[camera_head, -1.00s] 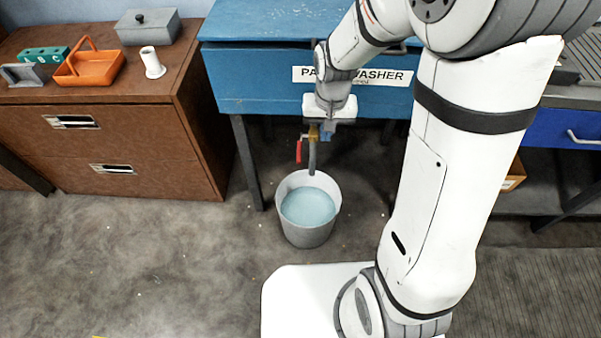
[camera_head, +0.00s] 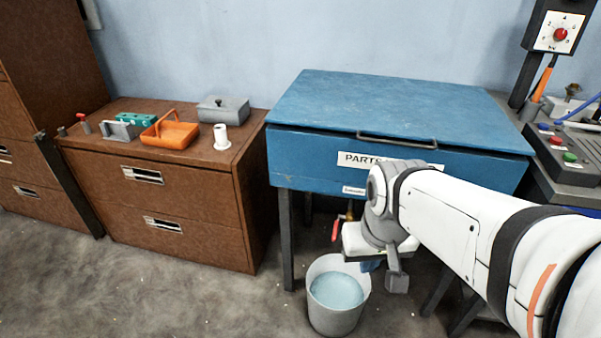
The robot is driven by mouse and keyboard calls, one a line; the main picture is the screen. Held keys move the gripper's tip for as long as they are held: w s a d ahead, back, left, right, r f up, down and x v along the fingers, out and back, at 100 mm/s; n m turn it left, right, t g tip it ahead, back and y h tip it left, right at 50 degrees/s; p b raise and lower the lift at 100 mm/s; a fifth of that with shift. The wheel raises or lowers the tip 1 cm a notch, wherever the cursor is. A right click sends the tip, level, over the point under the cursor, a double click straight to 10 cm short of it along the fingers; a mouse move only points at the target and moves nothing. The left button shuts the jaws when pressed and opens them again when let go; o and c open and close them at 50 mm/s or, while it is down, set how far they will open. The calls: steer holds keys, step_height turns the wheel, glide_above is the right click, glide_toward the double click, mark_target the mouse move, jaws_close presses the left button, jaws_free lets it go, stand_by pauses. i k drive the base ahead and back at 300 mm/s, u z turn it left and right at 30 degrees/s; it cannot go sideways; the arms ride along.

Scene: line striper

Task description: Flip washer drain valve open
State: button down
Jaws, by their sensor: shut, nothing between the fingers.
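The blue parts washer (camera_head: 400,112) stands on dark legs against the wall. Its drain valve (camera_head: 349,212) is a small brass-coloured piece under the washer, partly hidden by my arm. The valve's red lever (camera_head: 336,229) hangs down on the left. A pale grey bucket (camera_head: 333,318) stands below with bluish liquid in it. My gripper (camera_head: 372,265) is shut and empty, just right of the lever and above the bucket's right rim. The gap between gripper and lever is small; I cannot tell whether they touch. The drain pipe is mostly hidden.
A brown cabinet (camera_head: 195,205) at left carries an orange tray (camera_head: 170,133), a grey box (camera_head: 223,112) and a white spool (camera_head: 222,137). A control panel (camera_head: 566,150) is at right. The floor left of the bucket is free.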

mark_target(333, 238)
steer(key=u, duration=0.65)
steer(key=k, duration=1.9)
steer(key=z, duration=1.05)
steer(key=i, duration=1.45)
